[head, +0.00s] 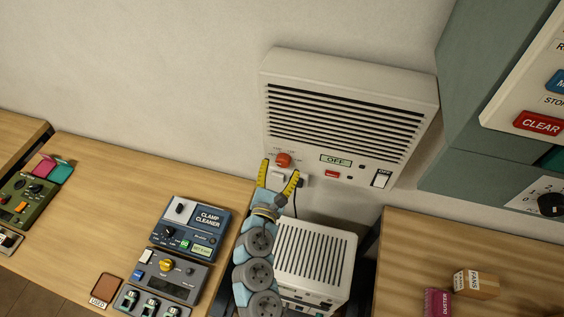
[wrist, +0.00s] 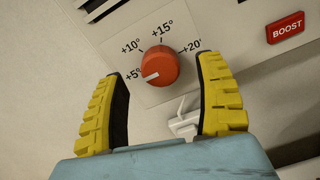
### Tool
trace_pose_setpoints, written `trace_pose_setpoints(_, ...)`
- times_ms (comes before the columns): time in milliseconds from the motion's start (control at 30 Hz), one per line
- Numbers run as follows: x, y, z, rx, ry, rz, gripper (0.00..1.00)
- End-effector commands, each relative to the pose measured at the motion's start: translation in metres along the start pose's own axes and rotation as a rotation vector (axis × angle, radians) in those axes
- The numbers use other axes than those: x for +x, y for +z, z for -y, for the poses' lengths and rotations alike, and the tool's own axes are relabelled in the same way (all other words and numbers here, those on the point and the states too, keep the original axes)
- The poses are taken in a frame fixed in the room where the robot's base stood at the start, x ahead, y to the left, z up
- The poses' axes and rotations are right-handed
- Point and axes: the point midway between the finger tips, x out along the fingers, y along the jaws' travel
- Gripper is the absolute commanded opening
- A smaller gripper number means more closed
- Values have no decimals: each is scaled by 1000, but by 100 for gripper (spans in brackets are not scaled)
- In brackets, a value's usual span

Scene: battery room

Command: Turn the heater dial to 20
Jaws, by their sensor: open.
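The heater (head: 340,115) is a white slatted unit on the wall in the head view. Its dial (head: 283,160) is a round orange-red knob at the lower left of the front. In the wrist view the dial (wrist: 160,67) has a white mark on its lower left, pointing at about +5°. The scale reads +5°, +10°, +15° and +20°, with +20° on the right. My gripper (wrist: 163,85) is open, its yellow fingers below and to either side of the dial. No contact with the dial is visible. The gripper also shows in the head view (head: 278,178).
A red BOOST button (wrist: 285,28) is right of the dial. The heater also has an OFF display (head: 336,160) and a switch (head: 381,179). A white plug-like fitting (wrist: 185,122) sits below the dial. A white slatted box (head: 315,255) stands below, between wooden benches.

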Motion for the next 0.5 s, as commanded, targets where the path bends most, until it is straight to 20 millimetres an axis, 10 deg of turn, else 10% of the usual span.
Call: trace_pose_setpoints(500,22,0,0,-1,1,-1,71)
